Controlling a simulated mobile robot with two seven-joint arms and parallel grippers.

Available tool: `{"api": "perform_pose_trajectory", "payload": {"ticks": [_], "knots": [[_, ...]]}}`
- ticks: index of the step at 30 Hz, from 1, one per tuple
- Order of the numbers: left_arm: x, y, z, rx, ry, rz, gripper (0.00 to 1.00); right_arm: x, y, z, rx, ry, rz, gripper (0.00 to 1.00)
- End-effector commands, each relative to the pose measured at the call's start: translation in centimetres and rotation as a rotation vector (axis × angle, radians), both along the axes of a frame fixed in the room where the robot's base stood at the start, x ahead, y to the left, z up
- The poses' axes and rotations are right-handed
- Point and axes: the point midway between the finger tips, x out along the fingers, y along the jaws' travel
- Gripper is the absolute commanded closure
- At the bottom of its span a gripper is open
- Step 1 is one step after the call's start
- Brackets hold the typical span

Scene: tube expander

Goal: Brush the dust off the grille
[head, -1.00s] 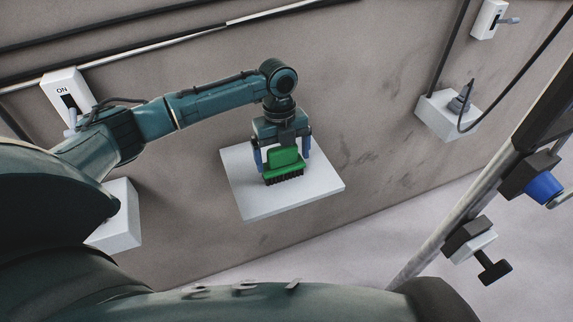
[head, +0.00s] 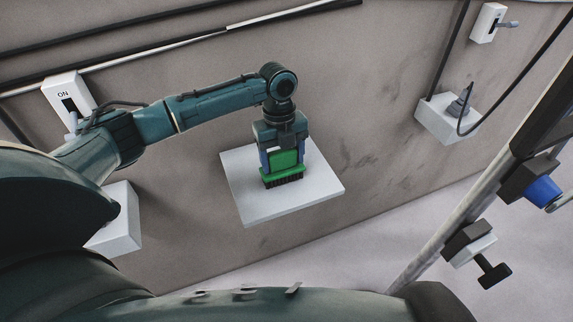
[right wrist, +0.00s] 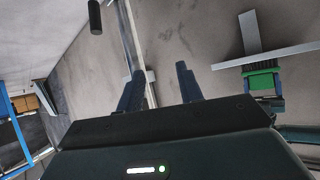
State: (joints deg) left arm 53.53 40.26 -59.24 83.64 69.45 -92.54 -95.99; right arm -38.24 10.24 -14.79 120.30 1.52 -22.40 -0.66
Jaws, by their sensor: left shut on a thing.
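A green brush (head: 285,173) with dark bristles pointing down stands on a white wall shelf (head: 255,208). My left gripper (head: 284,159) reaches down from above and is shut on the brush's upper part, a finger on each side. The bristles are at the shelf top; I cannot tell whether they touch it. The brush also shows in the right wrist view (right wrist: 261,81). My right gripper (right wrist: 160,88) has its two fingers apart and nothing between them; it is away from the brush. I cannot make out a grille in either view.
A white switch box (head: 68,92) marked ON is at the left. A metal pole (head: 440,227) with clamps stands at the right.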

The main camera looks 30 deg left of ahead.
Motion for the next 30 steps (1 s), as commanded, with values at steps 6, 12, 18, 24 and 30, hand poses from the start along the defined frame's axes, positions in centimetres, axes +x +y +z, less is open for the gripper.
{"api": "perform_pose_trajectory", "payload": {"ticks": [6, 12, 18, 24, 30], "knots": [[0.0, 0.0, 2.3, -0.001, -0.001, 0.000, 0.65, -0.2, -0.5, 1.2, -0.006, 0.029, -0.021, 0.64], [0.0, 0.0, 3.9, 0.000, -0.001, 0.000, 0.65, -0.6, -1.3, 1.3, -0.023, 0.065, -0.040, 0.64], [0.0, 0.0, 5.5, -0.001, -0.001, 0.000, 0.65, -0.8, -2.1, 1.7, -0.035, 0.092, -0.064, 0.64], [0.0, 0.0, 6.8, -0.001, -0.001, 0.000, 0.65, -0.9, -2.1, 2.0, -0.045, 0.109, -0.062, 0.64], [0.0, 0.0, 6.9, -0.001, -0.001, 0.000, 0.65, -1.1, -2.2, 1.4, -0.053, 0.121, -0.058, 0.64]]}}
